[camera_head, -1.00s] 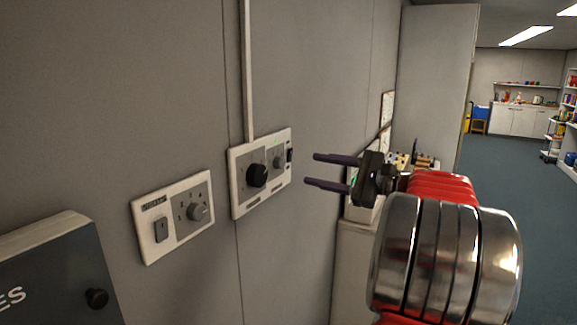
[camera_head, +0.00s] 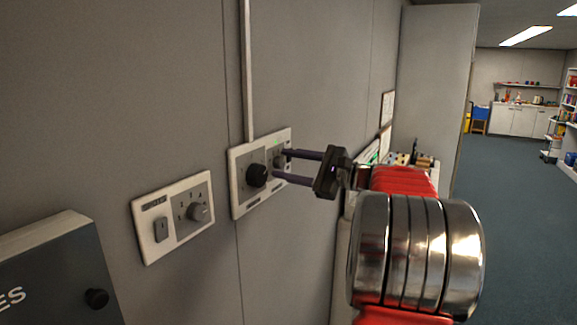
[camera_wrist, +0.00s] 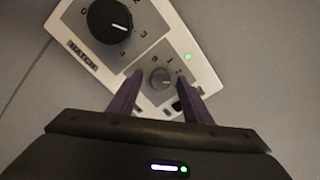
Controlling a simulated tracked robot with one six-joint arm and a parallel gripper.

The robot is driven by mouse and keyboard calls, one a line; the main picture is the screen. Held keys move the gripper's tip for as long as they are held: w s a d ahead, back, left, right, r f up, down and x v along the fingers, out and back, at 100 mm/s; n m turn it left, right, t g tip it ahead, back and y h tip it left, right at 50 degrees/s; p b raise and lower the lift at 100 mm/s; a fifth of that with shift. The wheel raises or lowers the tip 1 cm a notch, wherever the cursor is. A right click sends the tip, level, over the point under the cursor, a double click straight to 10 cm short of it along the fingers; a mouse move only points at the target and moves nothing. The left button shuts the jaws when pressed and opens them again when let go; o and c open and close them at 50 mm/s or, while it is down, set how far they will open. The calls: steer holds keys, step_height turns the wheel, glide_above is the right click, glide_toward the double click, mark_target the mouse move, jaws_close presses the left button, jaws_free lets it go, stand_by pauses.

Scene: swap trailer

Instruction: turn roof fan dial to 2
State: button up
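A wall panel (camera_head: 237,203) carries a large black knob and a small grey dial (camera_wrist: 160,79). My gripper (camera_head: 281,163) has its two purple fingers reaching toward this panel. In the wrist view the open fingers (camera_wrist: 160,77) stand on either side of the small grey dial, with a gap visible around it. I cannot tell if they touch it. The dial's label is hidden or too small to read, and its setting is unclear. The large black knob (camera_wrist: 110,21) has a white pointer line and a label reading "HATCH" nearby.
A second panel (camera_head: 147,243) to the left has a rocker switch and a grey knob (camera_head: 197,212) with numbers around it. A dark box (camera_head: 60,270) is at lower left. A small green light (camera_wrist: 188,57) glows near the small dial. A cabinet stands beyond my arm.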

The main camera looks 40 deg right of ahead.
steer(key=c, duration=1)
steer(key=shift+f+n, duration=0.15)
steer(key=shift+n, duration=1.85)
steer(key=o, duration=1)
steer(key=shift+o, duration=0.2)
